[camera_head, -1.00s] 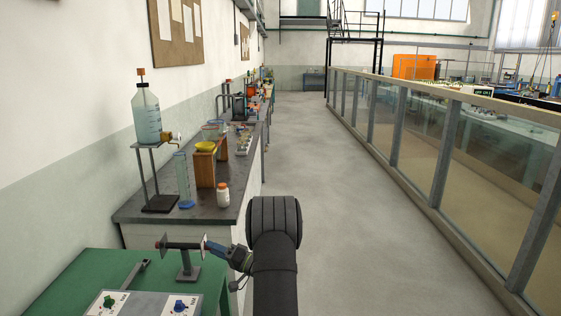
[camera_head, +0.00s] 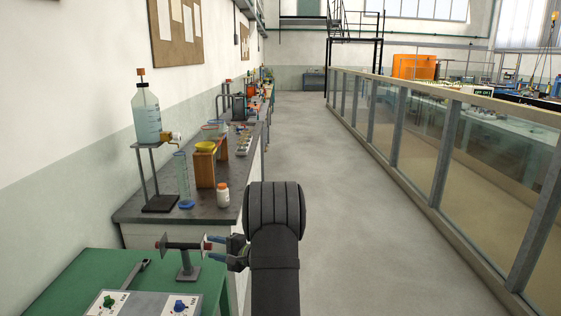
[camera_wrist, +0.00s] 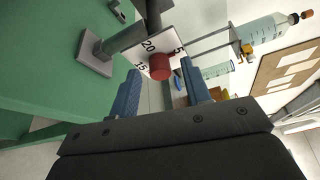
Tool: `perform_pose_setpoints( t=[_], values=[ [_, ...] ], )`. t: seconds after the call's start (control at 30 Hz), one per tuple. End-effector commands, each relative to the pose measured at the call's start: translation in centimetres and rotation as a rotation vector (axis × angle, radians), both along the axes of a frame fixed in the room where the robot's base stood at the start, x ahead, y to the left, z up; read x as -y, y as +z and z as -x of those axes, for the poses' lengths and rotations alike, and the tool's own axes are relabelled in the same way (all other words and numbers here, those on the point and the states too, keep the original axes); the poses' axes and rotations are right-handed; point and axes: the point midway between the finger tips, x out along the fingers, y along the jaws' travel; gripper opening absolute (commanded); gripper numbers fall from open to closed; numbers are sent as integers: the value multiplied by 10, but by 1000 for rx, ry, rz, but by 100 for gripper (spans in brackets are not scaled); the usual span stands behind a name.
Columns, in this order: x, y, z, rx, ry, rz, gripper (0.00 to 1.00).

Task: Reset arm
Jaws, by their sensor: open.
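My gripper (camera_head: 215,244) is open beside the right end of a small stand-mounted device (camera_head: 187,262) on the green table. The device has a dark horizontal bar on a grey post. In the wrist view, the two blue fingers of my gripper (camera_wrist: 163,90) stand apart. A red knob (camera_wrist: 160,66) lies between and just beyond their tips, in front of a white dial plate (camera_wrist: 148,47) with numbers such as 20, 15 and 5. I cannot tell whether a finger touches the knob. The knob's pointer is not clear.
The green table (camera_head: 75,268) also holds a control panel (camera_head: 143,303) with green and blue knobs. Behind is a dark bench (camera_head: 133,212) with a bottle on a stand, a cylinder and a white jar. A glass flume (camera_head: 485,150) runs along the right; the floor between is clear.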

Motion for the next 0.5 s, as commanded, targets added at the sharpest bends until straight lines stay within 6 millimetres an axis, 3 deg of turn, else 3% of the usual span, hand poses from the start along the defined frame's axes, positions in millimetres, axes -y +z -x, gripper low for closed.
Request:
perform_pose_setpoints(
  t=[0.5],
  values=[
    [0,3,-2,-306,0,1,44]
  ],
)
